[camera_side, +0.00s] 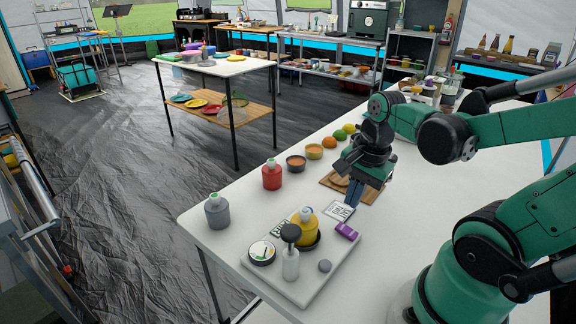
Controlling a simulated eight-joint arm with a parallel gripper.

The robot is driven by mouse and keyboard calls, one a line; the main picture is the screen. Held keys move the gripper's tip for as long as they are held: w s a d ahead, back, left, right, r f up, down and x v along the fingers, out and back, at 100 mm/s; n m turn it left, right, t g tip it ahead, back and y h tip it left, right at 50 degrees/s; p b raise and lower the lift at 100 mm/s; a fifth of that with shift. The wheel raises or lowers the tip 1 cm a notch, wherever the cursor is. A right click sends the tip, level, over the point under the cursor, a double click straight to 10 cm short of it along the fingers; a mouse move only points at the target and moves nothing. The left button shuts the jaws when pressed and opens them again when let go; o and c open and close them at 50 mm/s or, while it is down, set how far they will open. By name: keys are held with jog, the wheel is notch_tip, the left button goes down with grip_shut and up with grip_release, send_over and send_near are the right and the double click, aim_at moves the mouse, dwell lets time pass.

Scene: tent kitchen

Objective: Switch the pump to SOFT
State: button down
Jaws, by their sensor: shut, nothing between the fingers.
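A light board (297,291) lies at the near left corner of the white table. On it stand a white bottle (290,264) with a black round top and a yellow bottle (303,234) with a white cap in a dark dish. A round dial-like disc (262,252) with a pale face and dark rim lies at its left. Which of these is the pump is unclear, and no SOFT marking is readable. My gripper (353,200) points down, shut and empty, over the wooden board (375,191), up and right of these items.
A white card (338,211) with dark marks, a purple block (347,231) and a grey knob (325,266) lie nearby. A grey bottle (217,212), a red bottle (271,175) and small bowls (296,163) line the far edge.

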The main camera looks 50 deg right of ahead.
aim_at(349, 231)
jog(key=shift+w+f, duration=0.25)
jog(key=shift+f, duration=1.2)
jog(key=shift+w+f, duration=0.2)
jog(key=shift+f, duration=1.2)
jog(key=shift+f, duration=0.1)
jog(key=shift+w+f+g, duration=0.1)
jog(key=shift+g, duration=0.2)
jog(key=shift+s, duration=0.8)
jog(key=shift+r, duration=0.2)
